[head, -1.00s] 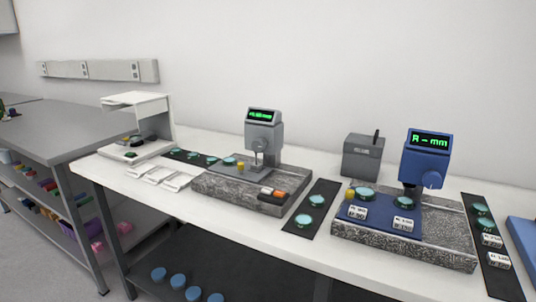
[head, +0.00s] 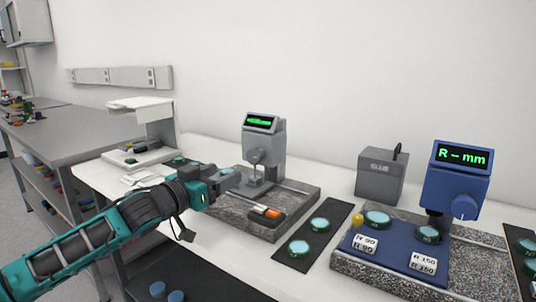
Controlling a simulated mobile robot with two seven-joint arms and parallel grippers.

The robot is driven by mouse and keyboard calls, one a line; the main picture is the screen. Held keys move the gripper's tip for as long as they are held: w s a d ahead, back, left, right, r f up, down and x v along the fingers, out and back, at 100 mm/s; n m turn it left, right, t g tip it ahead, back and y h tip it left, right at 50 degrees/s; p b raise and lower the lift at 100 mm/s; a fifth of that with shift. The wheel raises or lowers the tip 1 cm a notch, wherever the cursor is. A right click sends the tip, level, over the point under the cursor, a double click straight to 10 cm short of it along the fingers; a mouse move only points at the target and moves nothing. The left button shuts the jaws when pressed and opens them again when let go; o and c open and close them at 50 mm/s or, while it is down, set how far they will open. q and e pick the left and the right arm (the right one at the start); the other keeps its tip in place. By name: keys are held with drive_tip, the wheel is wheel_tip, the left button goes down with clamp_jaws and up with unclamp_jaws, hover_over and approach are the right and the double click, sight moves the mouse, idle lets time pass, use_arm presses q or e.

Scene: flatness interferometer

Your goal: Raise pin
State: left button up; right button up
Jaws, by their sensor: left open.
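The grey gauge (head: 264,140) with a lit green display stands on a speckled stone base (head: 286,200). A round grey knob (head: 256,156) is on its front, above a thin stem. The blue gauge (head: 455,185), reading "R - mm", stands on a second stone base at right. I cannot tell which part is the pin. My left gripper (head: 209,196) is open and appears empty, at the left end of the grey gauge's base, apart from the knob. It hides part of that base. A teal disc (head: 227,171) shows just behind it. My right gripper is not in view.
A small orange-ended piece (head: 271,213) lies on the grey gauge's base. A black strip (head: 294,258) with teal discs lies between the bases. A yellow piece (head: 358,219) and white labelled blocks (head: 424,260) are on a blue plate. A grey box (head: 381,178) stands behind.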

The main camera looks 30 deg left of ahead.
sight(251, 158)
use_arm(q)
drive_tip(key=w, duration=0.7)
drive_tip(key=w+d, duration=0.1)
drive_tip(key=w, duration=0.3)
drive_tip(key=shift+w+r+p, duration=0.2)
drive_tip(key=shift+w+p, duration=0.1)
drive_tip(key=shift+p, duration=0.1)
drive_tip(key=shift+w, duration=0.7)
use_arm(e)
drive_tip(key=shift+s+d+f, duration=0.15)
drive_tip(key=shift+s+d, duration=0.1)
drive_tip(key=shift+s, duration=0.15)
use_arm(q)
drive_tip(key=shift+c, duration=0.3)
drive_tip(key=c, duration=1)
